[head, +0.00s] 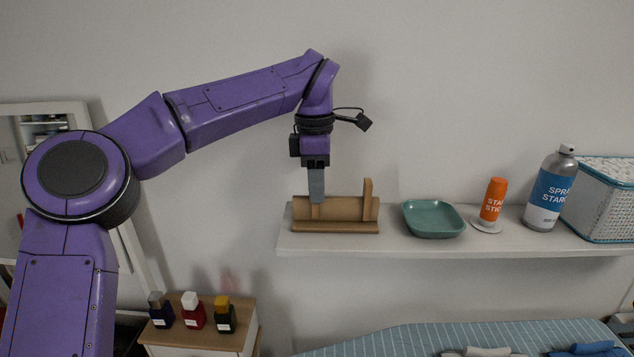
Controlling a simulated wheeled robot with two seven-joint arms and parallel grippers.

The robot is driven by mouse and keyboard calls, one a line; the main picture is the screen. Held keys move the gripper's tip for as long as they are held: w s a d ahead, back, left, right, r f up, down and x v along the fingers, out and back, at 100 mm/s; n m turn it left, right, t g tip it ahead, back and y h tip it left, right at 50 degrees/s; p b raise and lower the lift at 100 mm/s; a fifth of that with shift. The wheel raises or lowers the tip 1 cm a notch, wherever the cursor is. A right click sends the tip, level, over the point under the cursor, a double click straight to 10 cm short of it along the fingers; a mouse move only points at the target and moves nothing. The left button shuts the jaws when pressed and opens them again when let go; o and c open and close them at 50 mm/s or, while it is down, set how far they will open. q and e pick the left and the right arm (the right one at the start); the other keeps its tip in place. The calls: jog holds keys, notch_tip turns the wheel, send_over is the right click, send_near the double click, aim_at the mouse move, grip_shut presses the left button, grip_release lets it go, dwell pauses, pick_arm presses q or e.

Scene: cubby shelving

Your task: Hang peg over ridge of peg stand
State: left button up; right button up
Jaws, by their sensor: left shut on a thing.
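The peg stand (345,226) is a brown wooden piece with a long low ridge, at the left end of the white shelf. My left gripper (316,196) points straight down over the left part of the stand. It is shut on the peg (315,212), a small tan wooden piece that shows just below the fingertips, against the ridge. Most of the peg is hidden by the fingers, and I cannot tell whether it touches the ridge. A tan upright piece (367,197) rises from the stand's right end. My right gripper is out of view.
Along the white shelf (480,243) to the right stand a teal dish (433,219), an orange stick (493,199), a spray starch can (549,190) and a woven basket (603,205). Several small bottles (193,311) stand on a low cabinet below left. The wall above is clear.

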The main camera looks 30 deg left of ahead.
pick_arm(q)
jog(key=o, duration=1.1)
notch_tip(320, 180, up, 11)
jog(key=p, duration=0.3)
jog(key=shift+s+f, duration=0.15)
jog(key=shift+a+f, duration=0.1)
jog(key=shift+a, duration=0.05)
